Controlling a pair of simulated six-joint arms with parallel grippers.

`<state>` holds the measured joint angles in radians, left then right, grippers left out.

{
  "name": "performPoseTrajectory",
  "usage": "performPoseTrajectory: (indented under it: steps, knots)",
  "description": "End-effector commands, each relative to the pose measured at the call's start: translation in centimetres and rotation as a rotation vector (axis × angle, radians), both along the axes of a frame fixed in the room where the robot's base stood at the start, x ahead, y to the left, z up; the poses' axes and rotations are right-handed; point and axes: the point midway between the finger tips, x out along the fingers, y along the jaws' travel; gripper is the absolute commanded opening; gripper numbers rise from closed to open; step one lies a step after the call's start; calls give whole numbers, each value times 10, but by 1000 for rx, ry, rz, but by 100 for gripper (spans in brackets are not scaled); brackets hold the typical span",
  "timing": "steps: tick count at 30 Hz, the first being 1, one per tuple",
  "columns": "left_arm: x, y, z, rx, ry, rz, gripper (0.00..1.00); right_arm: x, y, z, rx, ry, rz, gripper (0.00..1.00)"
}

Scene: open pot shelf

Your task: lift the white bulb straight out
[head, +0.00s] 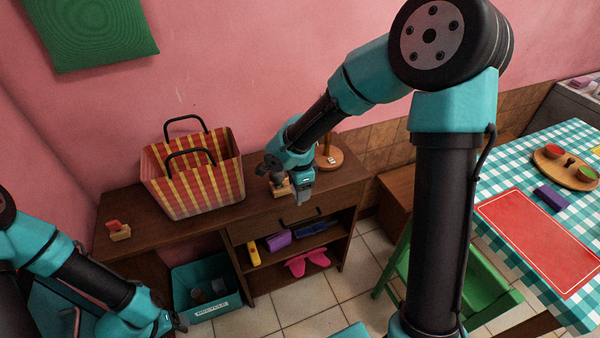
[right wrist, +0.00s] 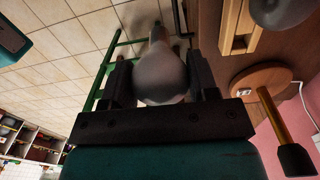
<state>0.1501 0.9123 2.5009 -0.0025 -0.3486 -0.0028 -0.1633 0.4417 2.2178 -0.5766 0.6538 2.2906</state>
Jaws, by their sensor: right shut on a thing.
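In the right wrist view the white bulb (right wrist: 162,78) sits between the two fingers of my right gripper (right wrist: 162,82), which is shut on it. Its narrow end points away from the camera. A pale wooden block (right wrist: 238,28) is beside it, and a second, greyer bulb (right wrist: 283,10) shows at the top right corner. In the head view my right gripper (head: 290,182) is over the dark wooden shelf top, close to the wooden block (head: 283,190); the bulb is mostly hidden there. My left gripper (head: 178,322) is low at the left; its jaws are too small to read.
A red and yellow checked basket (head: 195,180) stands left of my right gripper. A round wooden lamp base (head: 329,158) is just right of it. A small block with a red piece (head: 119,232) lies at the left end. A teal recycling bin (head: 207,290) is below.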

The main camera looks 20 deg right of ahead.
Motion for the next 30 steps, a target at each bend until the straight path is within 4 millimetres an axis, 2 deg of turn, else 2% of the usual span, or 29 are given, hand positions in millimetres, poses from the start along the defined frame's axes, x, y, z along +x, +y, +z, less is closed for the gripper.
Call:
performPoseTrajectory:
  steps: [3,9,30]
  knots:
    - [0,0,0,0,0,0,76,-18,8,2,-1,0,2,41]
    - [0,0,0,0,0,0,76,-31,15,3,0,0,0,41]
    - [0,0,0,0,0,0,76,-32,15,8,0,-1,-1,41]
